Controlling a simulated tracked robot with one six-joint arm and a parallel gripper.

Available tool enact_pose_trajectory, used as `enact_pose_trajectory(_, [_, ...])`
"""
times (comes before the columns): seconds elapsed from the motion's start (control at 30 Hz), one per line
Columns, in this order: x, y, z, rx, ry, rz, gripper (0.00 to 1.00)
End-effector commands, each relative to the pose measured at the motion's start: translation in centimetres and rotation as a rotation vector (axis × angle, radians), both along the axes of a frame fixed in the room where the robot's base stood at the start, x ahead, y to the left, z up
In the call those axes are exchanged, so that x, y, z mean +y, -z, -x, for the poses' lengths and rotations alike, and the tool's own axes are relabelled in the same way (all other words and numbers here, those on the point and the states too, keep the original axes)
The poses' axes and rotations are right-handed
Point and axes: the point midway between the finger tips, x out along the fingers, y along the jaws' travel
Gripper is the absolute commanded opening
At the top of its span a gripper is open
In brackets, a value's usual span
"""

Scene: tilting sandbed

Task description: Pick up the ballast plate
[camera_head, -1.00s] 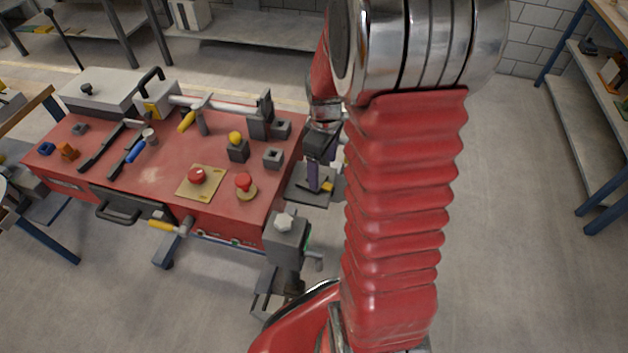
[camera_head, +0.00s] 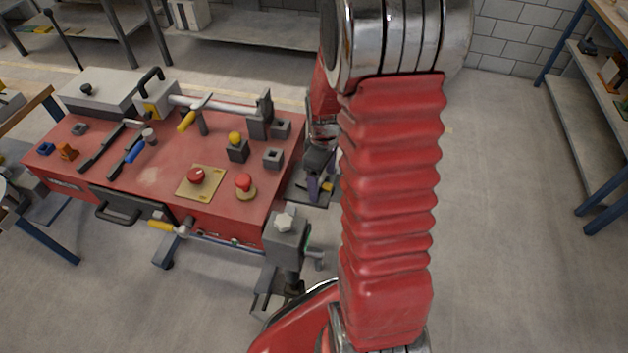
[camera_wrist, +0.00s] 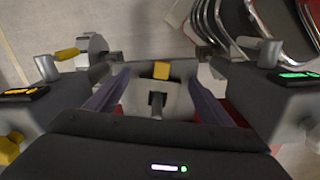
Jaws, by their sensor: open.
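In the wrist view a light grey plate-like piece (camera_wrist: 137,100) with a dark slot lies between the two purple fingers of my gripper (camera_wrist: 160,86); I take it to be the ballast plate. A small yellow block (camera_wrist: 161,69) sits at its far edge. My gripper is open, with a finger on either side of the piece; I cannot tell whether they touch it. In the head view my gripper (camera_head: 317,184) is low beside the red bench's right end, over a dark platform (camera_head: 303,192). The plate is hidden there behind my gripper and arm.
The red bench (camera_head: 155,175) carries a yellow-topped block (camera_head: 237,150), a red button on a yellow plate (camera_head: 196,177), a red knob (camera_head: 244,183) and tools. A grey clamp post (camera_head: 286,238) stands just in front of the platform. The floor at right is open up to the shelving (camera_head: 595,130).

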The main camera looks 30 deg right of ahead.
Motion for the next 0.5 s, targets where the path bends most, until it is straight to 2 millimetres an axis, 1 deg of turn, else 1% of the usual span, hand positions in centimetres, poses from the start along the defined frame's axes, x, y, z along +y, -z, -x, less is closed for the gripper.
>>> enact_pose_trajectory(0.17, [0.0,-0.02,-0.01,0.0,0.0,0.0,0.75])
enact_pose_trajectory(0.5, [0.02,-0.02,-0.02,0.0,-0.001,0.0,0.52])
